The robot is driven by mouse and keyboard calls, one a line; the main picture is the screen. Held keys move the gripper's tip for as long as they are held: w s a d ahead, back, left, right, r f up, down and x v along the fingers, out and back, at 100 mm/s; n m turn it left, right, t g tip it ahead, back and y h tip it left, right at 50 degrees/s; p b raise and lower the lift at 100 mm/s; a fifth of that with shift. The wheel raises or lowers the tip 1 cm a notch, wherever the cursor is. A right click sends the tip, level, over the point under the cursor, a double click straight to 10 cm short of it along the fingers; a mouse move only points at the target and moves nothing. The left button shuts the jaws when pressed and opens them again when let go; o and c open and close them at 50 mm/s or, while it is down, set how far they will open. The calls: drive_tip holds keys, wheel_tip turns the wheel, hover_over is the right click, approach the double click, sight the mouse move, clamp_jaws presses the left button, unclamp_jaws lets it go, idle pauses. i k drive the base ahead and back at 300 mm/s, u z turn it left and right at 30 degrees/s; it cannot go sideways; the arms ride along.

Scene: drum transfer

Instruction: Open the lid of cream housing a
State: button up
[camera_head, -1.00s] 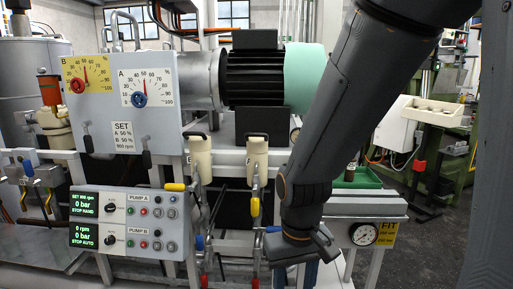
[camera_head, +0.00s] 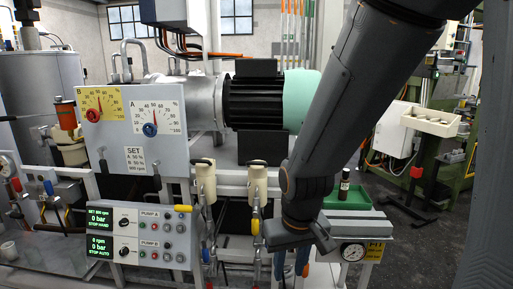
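Two cream housings with dark tops stand side by side on the front rail of the rig, a left one (camera_head: 205,181) and a right one (camera_head: 258,180). Both dark tops look closed down. No letter shows on either, so I cannot tell which is housing a. My gripper (camera_head: 292,243) hangs at the end of my dark grey arm, low and to the right of the right housing, apart from both. Its fingers are not clearly visible, and I cannot make out anything held in it.
A control panel (camera_head: 142,237) with green displays sits low left, below dial boards A (camera_head: 153,118) and B (camera_head: 99,104). A motor (camera_head: 254,103) stands behind the housings. A green tray (camera_head: 347,199) with a small bottle and a pressure gauge (camera_head: 352,252) are right of my gripper. Open floor lies farther right.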

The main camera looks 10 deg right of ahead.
sight(256, 168)
drive_tip(key=u, duration=0.4)
drive_tip(key=i, duration=0.85)
drive_tip(key=z, duration=0.3)
